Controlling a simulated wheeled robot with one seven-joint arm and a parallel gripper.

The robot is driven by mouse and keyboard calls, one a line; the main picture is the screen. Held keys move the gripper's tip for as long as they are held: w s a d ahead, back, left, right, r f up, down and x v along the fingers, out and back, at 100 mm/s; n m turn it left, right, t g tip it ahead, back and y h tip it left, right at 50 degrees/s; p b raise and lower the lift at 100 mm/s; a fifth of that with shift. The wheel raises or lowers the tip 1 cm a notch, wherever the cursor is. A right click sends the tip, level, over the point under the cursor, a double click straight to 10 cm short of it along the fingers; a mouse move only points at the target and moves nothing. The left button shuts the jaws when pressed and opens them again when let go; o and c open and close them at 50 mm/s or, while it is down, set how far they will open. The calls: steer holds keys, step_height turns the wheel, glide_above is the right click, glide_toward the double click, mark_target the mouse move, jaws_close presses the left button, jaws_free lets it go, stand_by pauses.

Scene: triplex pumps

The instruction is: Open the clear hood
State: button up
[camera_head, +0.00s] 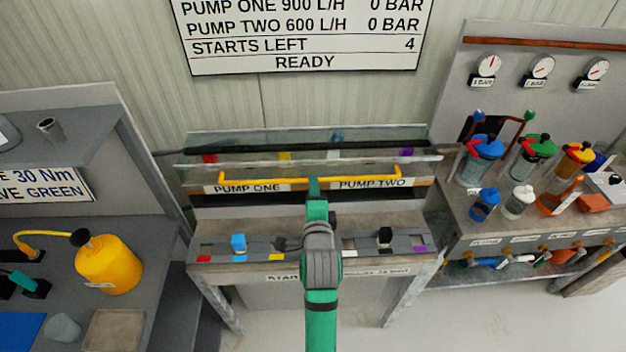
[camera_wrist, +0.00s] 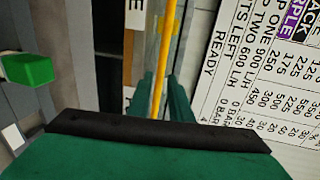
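The clear hood (camera_head: 260,161) is a see-through cover over the pump bench in the middle of the head view. A long yellow handle bar (camera_head: 240,182) runs across its front. How far the hood is raised is hard to tell. My green gripper (camera_head: 315,184) is at the middle of the bar. In the wrist view the yellow bar (camera_wrist: 167,50) passes between my two fingers (camera_wrist: 165,98). They sit close on both sides of it and look shut on it. PUMP ONE and PUMP TWO labels show by the bar, and my arm hides part of the bench's middle.
The bench front (camera_head: 350,243) has a blue knob (camera_head: 238,243) and a black knob (camera_head: 385,236). A grey side bench with a yellow bottle (camera_head: 106,264) stands left. A bench with several coloured jars (camera_head: 482,160) stands right. The wall sign (camera_head: 305,35) reads READY.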

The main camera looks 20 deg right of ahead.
mark_target(309, 159)
steer(key=shift+x, duration=2.15)
jaws_close()
